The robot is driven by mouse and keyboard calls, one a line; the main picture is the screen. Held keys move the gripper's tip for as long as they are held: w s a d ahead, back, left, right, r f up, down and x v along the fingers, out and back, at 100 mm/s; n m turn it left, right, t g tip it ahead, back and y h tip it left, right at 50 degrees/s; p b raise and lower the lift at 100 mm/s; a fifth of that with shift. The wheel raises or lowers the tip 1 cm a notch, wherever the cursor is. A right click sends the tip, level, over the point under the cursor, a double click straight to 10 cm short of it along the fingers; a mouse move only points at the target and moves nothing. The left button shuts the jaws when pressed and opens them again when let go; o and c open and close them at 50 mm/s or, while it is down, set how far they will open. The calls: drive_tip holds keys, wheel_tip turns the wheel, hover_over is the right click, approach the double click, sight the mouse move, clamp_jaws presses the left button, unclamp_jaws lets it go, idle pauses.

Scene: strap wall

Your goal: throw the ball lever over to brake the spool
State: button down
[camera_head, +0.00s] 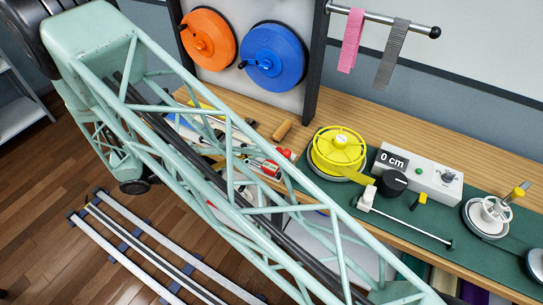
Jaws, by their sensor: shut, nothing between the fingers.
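A yellow spool (338,146) sits on a round grey base on the green mat, with a yellow strap running from it to the right. In front of it, a small white block (367,198) carries a thin metal rod (410,221) that slants right to a small dark end. Beyond it, a white reel (488,216) has a short yellow-tipped handle (521,189). Red rounded ends (286,154) show left of the spool, partly hidden by my arm. I cannot tell for certain which part is the ball lever. My gripper is outside the picture; my lattice arm leaves at the bottom.
A white box (420,176) with a "0 cm" display and black knob stands behind the rod. Tools lie on the wooden bench (470,142) at left. Orange (208,40) and blue (274,56) reels hang behind. Straps hang from a rail (380,17).

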sight(290, 162)
drive_tip(key=a+f+n+t, duration=0.1)
drive_tip(key=a+f+t, duration=0.3)
drive_tip(key=a+f, duration=0.2)
drive_tip(key=shift+s+a+f+n+t, duration=0.2)
drive_tip(key=shift+a+f+n+t, duration=0.2)
drive_tip(key=shift+f, duration=0.55)
drive_tip(key=shift+d, duration=0.15)
drive_tip(key=x, duration=1)
drive_tip(key=shift+r, duration=0.25)
drive_tip(key=shift+s+d+r, duration=0.35)
drive_tip(key=shift+s+d, duration=0.1)
drive_tip(key=shift+d, duration=0.35)
drive_tip(key=shift+s+d+r, duration=0.15)
drive_tip(key=shift+s+d, duration=0.05)
drive_tip(key=shift+d, duration=0.25)
drive_tip(key=shift+s+d+r, duration=0.1)
drive_tip(key=shift+s+d, duration=0.05)
drive_tip(key=shift+d, duration=0.25)
